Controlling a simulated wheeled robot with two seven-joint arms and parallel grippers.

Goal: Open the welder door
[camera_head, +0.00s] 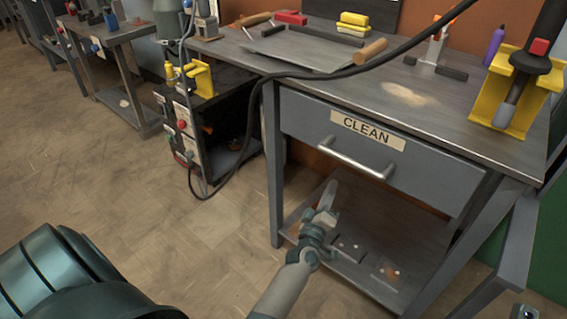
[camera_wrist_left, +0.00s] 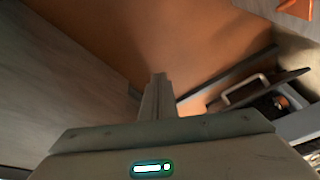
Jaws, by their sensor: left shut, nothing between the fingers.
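The welder (camera_head: 190,135) looks to be the dark box left of the workbench, with a pale front panel carrying a red knob. A black cable runs from near the floor beside it up over the bench. Its right side looks dark and hollow; I cannot tell which part is the door or how it stands. My left gripper (camera_head: 328,200) is in front of the workbench's lower shelf, below the drawer, well to the right of the welder. In the left wrist view its fingers (camera_wrist_left: 157,95) are together and empty. My right gripper is not in view.
The workbench (camera_head: 440,110) has a drawer labelled CLEAN with a bar handle (camera_head: 348,158). A yellow stand (camera_head: 515,90) is on its right end. Bench legs flank the lower shelf (camera_head: 370,255). The wooden floor (camera_head: 130,200) at left is clear.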

